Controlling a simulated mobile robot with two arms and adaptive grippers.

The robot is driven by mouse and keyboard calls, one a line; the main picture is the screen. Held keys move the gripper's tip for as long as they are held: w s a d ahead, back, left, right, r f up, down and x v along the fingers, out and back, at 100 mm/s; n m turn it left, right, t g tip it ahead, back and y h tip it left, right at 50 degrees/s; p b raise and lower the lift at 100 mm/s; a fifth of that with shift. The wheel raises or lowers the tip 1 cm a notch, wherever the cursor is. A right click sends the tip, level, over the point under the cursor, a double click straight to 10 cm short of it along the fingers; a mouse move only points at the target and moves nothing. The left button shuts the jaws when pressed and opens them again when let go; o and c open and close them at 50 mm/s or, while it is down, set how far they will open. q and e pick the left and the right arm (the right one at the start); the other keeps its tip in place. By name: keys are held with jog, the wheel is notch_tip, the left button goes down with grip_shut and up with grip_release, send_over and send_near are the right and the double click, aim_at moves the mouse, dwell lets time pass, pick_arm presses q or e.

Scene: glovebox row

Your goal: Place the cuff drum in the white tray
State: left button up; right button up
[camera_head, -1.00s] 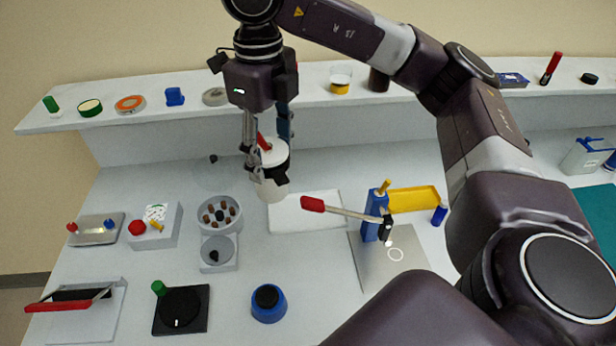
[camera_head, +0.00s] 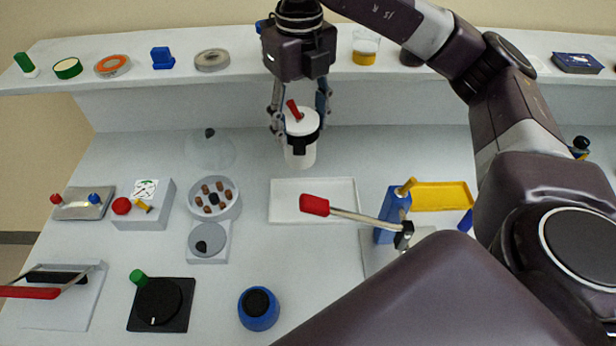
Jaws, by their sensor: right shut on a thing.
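The cuff drum (camera_head: 301,151) is a white cylinder with a dark band and a red lever on top. My right gripper (camera_head: 300,122) is shut on the drum's upper part and holds it nearly upright. The white tray (camera_head: 313,217) is a shallow, empty rectangle on the worktop. The drum's lower end appears just behind the tray's back edge in the picture; its exact height above the worktop cannot be told. My left gripper is not in view.
A yellow tray (camera_head: 441,196) lies to the right. A grey round holder (camera_head: 214,198) with brown pieces stands left, below a clear dome (camera_head: 209,152). A shelf (camera_head: 135,82) runs behind.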

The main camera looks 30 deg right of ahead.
notch_tip(320, 180, down, 4)
jog(key=shift+r, duration=0.1)
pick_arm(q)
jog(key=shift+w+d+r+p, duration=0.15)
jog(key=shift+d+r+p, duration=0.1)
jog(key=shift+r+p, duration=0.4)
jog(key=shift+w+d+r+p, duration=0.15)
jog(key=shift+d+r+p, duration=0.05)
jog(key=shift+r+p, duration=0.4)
pick_arm(e)
notch_tip(320, 180, down, 14)
jog(key=shift+r, duration=0.2)
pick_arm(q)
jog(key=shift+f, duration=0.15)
pick_arm(e)
jog(key=shift+f, duration=0.1)
jog(key=shift+f, duration=0.15)
jog(key=o, duration=1.3)
jog(key=shift+c, duration=0.2)
jog(key=shift+r, duration=0.25)
